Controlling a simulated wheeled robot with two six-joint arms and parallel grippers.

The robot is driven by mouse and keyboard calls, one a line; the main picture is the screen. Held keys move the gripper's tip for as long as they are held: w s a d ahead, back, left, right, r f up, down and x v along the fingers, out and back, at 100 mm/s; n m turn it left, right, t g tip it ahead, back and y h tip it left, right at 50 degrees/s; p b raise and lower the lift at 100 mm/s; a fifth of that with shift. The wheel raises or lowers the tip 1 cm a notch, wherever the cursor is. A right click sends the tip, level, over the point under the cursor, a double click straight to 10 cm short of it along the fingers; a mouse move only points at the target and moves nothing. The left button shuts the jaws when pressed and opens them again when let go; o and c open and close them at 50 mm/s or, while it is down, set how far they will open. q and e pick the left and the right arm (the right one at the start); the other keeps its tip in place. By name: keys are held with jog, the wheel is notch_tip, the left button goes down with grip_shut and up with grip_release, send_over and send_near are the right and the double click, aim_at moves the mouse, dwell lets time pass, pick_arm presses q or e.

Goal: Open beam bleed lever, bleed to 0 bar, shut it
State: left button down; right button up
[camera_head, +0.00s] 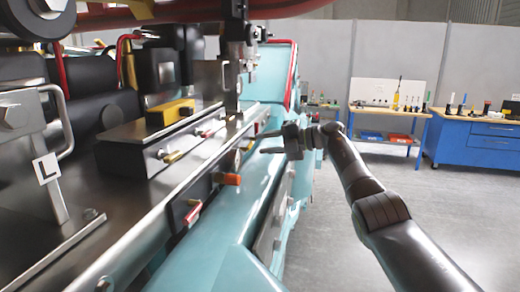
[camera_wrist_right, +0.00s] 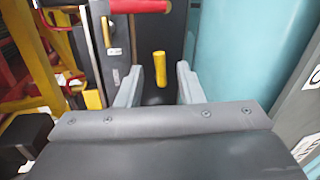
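My right gripper (camera_head: 266,141) reaches in from the right in the head view, beside the teal beam (camera_head: 262,190), with its fingers apart. In the right wrist view my right gripper (camera_wrist_right: 157,78) is open, and a short yellow lever handle (camera_wrist_right: 160,68) shows upright between its fingers. I see no finger touching the handle, and how far it lies from the fingertips is unclear. It looks like the bleed lever, but I cannot be sure. A small round gauge (camera_head: 232,160) sits on the beam's dark side; its reading is too small to tell. My left gripper is not in view.
An orange-tipped fitting (camera_head: 230,179) and a brass fitting (camera_head: 193,212) stick out along the beam. A red handle (camera_wrist_right: 140,6) lies above the yellow one in the wrist view. A wooden bench (camera_head: 385,112) and a blue cabinet (camera_head: 478,140) stand behind open floor.

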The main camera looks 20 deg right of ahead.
jog(key=b+v, duration=0.6)
jog(key=v, duration=0.8)
jog(key=shift+s+d, duration=0.3)
